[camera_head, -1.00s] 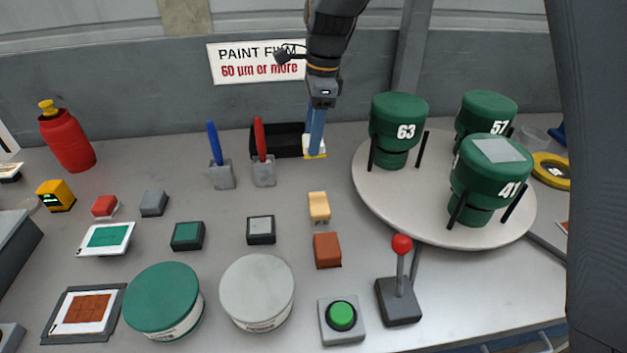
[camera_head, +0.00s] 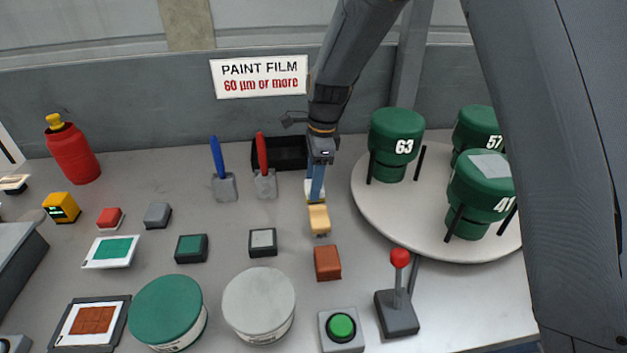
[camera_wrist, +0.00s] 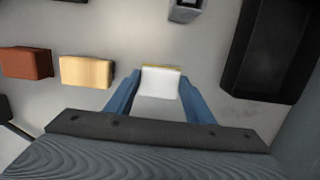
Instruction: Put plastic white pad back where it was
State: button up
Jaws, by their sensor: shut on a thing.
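My gripper (camera_head: 315,190) has blue fingers and is shut on a small white pad (camera_wrist: 160,82) with a yellowish edge. In the head view the white pad shows only in part between the fingers, just behind a tan block (camera_head: 319,219). In the wrist view the pad sits between the two blue fingertips, with the tan block (camera_wrist: 87,72) to its left, apart from it. I cannot tell whether the pad touches the table. A black open tray (camera_head: 284,153) lies behind and left of the gripper; it also shows at the right in the wrist view (camera_wrist: 236,85).
A reddish-brown block (camera_head: 328,262) is in front of the tan block. Blue-handled (camera_head: 217,155) and red-handled (camera_head: 262,155) tools stand left. A turntable (camera_head: 370,215) with green containers is close on the right. A red-knobbed lever (camera_head: 398,300) and green button (camera_head: 342,327) stand in front.

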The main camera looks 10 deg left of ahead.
jog(key=shift+f, duration=0.1)
jog(key=o, duration=1.1)
notch_tip(320, 180, up, 12)
jog(key=d+b, duration=0.1)
jog(key=b, duration=0.1)
jog(key=shift+w+d, duration=0.2)
jog(key=shift+d, duration=0.05)
